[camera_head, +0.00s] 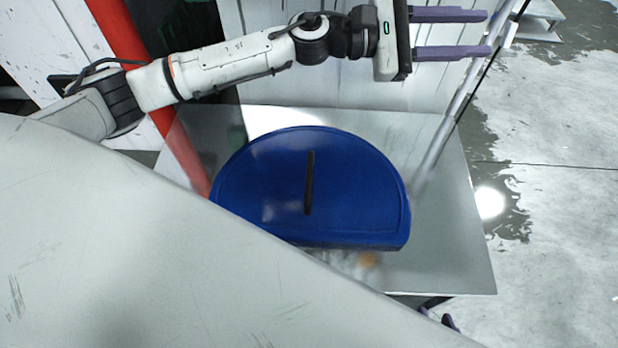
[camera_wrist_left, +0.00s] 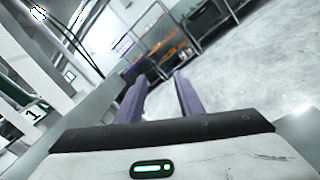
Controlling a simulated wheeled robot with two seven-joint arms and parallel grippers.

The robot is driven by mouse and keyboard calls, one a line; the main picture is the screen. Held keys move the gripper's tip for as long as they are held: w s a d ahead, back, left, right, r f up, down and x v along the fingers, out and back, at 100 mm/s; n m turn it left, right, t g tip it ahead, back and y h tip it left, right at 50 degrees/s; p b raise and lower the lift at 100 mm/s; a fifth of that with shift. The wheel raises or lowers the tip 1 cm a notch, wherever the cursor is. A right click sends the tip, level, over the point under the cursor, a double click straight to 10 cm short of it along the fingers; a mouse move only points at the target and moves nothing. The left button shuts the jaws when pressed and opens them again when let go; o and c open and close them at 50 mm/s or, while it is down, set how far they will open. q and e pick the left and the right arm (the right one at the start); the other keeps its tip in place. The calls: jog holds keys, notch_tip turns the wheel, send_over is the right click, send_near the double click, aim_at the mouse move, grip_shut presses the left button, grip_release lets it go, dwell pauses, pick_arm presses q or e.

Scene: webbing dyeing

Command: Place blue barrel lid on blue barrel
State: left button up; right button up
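The blue barrel lid (camera_head: 355,185) lies on a grey metal table (camera_head: 450,250). My right gripper (camera_head: 437,317) shows only two purple fingertips, apart from each other, below the table's front edge. The rest of it is hidden. No blue barrel is visible.
A large pale scratched surface covers the lower left of the head view. A red post (camera_head: 135,60) and a pale panel stand behind the table. Wet concrete floor (camera_head: 560,230) is open at the right. A rack (camera_wrist_left: 160,45) stands far off in the wrist view.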

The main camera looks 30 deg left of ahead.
pick_arm(q)
jog(key=w+a+f+n+t+y, duration=0.2)
jog(key=w+a+n+t+y, duration=0.5)
jog(key=w+a+n+y, duration=0.5)
jog(key=s+a+f+n+g+y+p, duration=0.1)
jog(key=s+a+f+n+g+y, duration=0.15)
jog(key=a+f+n, duration=0.45)
jog(key=n+g+y, duration=0.1)
jog(key=n+g, duration=0.4)
jog(key=g, duration=0.9)
send_near(310, 165)
jog(key=shift+w+f+p, duration=0.35)
jog(key=shift+w+f, duration=0.2)
jog(key=shift+f, duration=0.05)
jog(key=shift+s+f, duration=0.1)
jog(key=shift+f, duration=0.25)
notch_tip(310, 165, down, 4)
jog(key=shift+r+b, duration=0.15)
jog(key=shift+b, duration=0.4)
jog(key=shift+s+f, duration=0.1)
jog(key=shift+f, duration=0.45)
jog(key=f, duration=0.1)
jog(key=f+b, duration=0.1)
jog(key=f, duration=0.1)
jog(key=s+f, duration=0.1)
jog(key=shift+d+f, duration=0.2)
jog(key=shift+f, duration=0.15)
pick_arm(e)
jog(key=shift+w, duration=0.6)
